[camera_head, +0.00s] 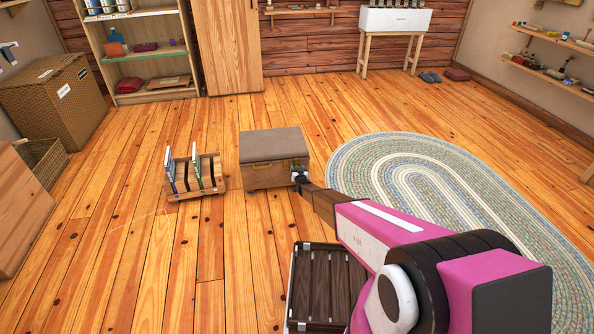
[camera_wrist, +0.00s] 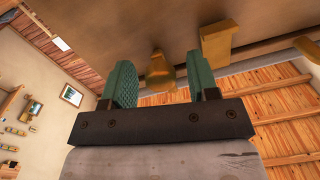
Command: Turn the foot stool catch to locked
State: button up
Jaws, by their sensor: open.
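The foot stool (camera_head: 273,147) stands on the plank floor, with a grey-brown padded top and a wooden box body. My gripper (camera_head: 300,176) is at the right part of its front face, mostly hidden by my arm. In the wrist view the gripper (camera_wrist: 162,80) is open, with a teal finger on each side. A brass catch piece (camera_wrist: 160,72) shows in the gap between the fingers; I cannot tell whether either finger touches it. A second brass piece (camera_wrist: 216,42) is fixed just beyond the right finger. The catch's locked or unlocked position cannot be told.
A small wooden rack with upright books (camera_head: 195,176) stands left of the stool. A dark slatted crate (camera_head: 325,285) lies in front, beside my arm. An oval braided rug (camera_head: 400,160) covers the floor to the right. Open floor lies behind the stool.

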jog(key=c, duration=0.9)
jog(key=shift+n, duration=0.4)
jog(key=n, duration=0.3)
jog(key=shift+n, duration=0.3)
jog(key=n, duration=0.8)
jog(key=shift+n+h, duration=0.3)
jog(key=shift+n, duration=2.1)
